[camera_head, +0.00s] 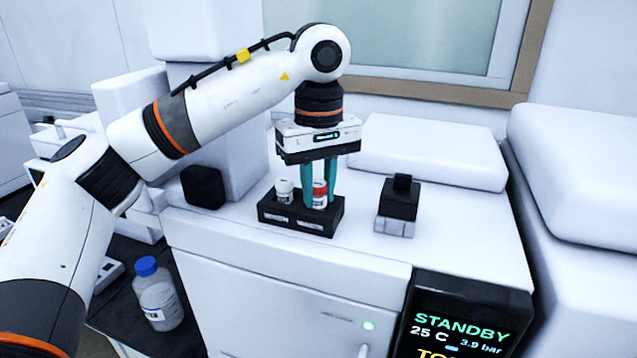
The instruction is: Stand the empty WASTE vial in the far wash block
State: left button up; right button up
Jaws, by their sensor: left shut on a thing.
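My left gripper (319,190) points straight down, its teal fingers shut on a red-capped vial (320,198). This vial stands upright at the right end of a black block (297,222) on top of the white instrument. A white-capped vial (284,191) stands at the left end of the same block, beside the fingers. The vials' labels are too small to read, so I cannot tell which one is the WASTE vial. I cannot tell whether the red-capped vial is fully seated, as the block hides its bottom. My right gripper is not in view.
A small black-and-grey unit (397,206) stands right of the block, with clear white surface between. A flat white box (430,150) lies behind. A blue-capped bottle (158,293) stands lower left. A STANDBY display (461,325) is at the front right.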

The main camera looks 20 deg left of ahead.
pick_arm(q)
jog(key=o, duration=1.4)
jog(key=shift+r+p, duration=3)
jog(key=shift+r, duration=0.55)
jog(key=shift+f, duration=0.1)
